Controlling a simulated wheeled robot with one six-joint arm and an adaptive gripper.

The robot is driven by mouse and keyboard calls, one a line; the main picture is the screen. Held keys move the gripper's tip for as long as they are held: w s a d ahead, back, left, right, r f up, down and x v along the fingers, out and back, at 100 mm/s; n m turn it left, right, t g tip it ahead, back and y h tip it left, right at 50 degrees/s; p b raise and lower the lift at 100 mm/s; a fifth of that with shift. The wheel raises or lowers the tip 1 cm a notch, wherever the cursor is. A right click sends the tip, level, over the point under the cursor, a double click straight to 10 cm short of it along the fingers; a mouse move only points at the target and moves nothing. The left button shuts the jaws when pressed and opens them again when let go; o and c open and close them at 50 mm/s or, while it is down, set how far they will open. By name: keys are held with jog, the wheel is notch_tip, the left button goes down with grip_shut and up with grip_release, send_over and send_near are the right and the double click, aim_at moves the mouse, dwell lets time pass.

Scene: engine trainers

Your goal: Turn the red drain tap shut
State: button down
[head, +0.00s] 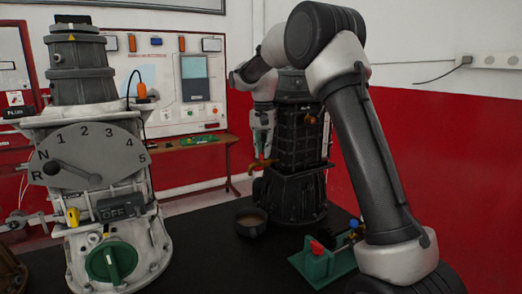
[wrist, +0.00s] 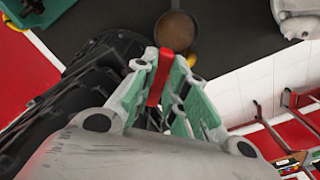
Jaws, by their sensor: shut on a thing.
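The red drain tap (head: 263,164) sits low on the left side of the dark ribbed engine block (head: 300,140) in the head view. In the wrist view its red lever (wrist: 160,77) stands between my fingers. My gripper (head: 263,148) points down at the tap from above. In the wrist view my gripper (wrist: 163,90) has its green-padded fingers closed on the red lever. A dark bowl (head: 251,224) stands on the black bench top below the tap, and it also shows beyond the fingertips in the wrist view (wrist: 175,30). The tap's body is mostly hidden by my fingers.
A gear-selector trainer (head: 93,160) with a green knob stands at the left. A green fixture with a red part (head: 318,258) lies at the front right, near my arm. The black bench top (head: 205,260) is clear between the trainer and the bowl.

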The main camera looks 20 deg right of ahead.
jog(key=shift+s+d+n, duration=0.1)
jog(key=shift+d+n, duration=0.3)
jog(key=shift+n, duration=1.1)
jog(key=shift+s+d+n, duration=0.1)
jog(key=shift+d+n, duration=0.25)
jog(key=shift+n, duration=1.15)
jog(key=shift+d+n, duration=0.4)
jog(key=shift+n, duration=1.1)
jog(key=c, duration=1.4)
grip_release()
jog(key=shift+c, duration=0.2)
jog(key=shift+r, duration=0.1)
notch_tip(320, 180, up, 12)
